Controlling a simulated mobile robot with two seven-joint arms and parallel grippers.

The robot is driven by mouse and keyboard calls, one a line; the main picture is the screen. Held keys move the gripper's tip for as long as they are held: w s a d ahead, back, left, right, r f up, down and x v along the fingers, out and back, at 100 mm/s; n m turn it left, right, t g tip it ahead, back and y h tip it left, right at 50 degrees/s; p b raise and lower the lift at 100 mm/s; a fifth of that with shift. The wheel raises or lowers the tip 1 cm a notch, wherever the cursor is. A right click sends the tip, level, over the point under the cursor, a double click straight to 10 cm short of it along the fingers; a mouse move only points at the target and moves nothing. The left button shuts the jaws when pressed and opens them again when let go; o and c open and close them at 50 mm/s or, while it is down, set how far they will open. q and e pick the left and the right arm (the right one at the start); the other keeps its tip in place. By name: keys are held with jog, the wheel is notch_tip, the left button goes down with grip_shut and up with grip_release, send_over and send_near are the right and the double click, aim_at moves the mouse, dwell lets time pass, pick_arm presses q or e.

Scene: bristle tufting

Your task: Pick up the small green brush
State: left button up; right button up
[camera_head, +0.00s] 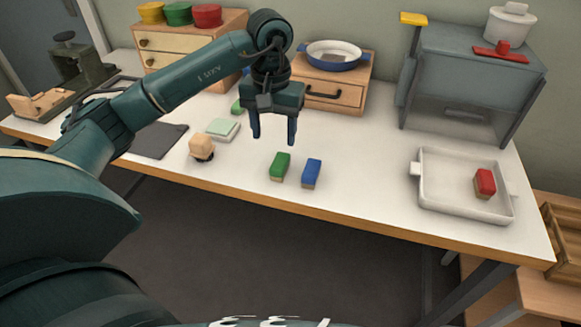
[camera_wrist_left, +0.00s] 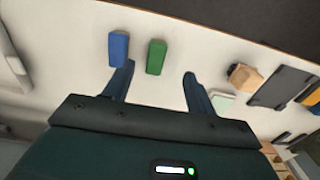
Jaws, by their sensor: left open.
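The small green brush (camera_head: 280,167) lies on the white table near its front edge, just left of the blue brush (camera_head: 312,173). My left gripper (camera_head: 274,138) is open and empty, pointing down above the table behind the green brush. In the left wrist view, the green brush (camera_wrist_left: 156,57) shows beyond the fingertips of the gripper (camera_wrist_left: 158,70), nearer the finger on the left. The blue brush (camera_wrist_left: 119,48) lies beside it, to the left. A gap separates the two brushes. My right gripper is not in view.
A red brush (camera_head: 485,183) lies in a white tray (camera_head: 432,192) at the right. A wooden-topped object (camera_head: 201,147) and a pale green block (camera_head: 222,129) lie left of the brushes. A drawer box with a blue pan (camera_head: 337,55) stands behind. Table between brushes and tray is clear.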

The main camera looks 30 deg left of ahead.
aim_at(276, 168)
pick_arm(q)
notch_tip(276, 168, down, 12)
jog(key=shift+d+r, duration=0.1)
jog(key=shift+r, duration=0.1)
dwell(0.4)
jog(key=c, duration=1.1)
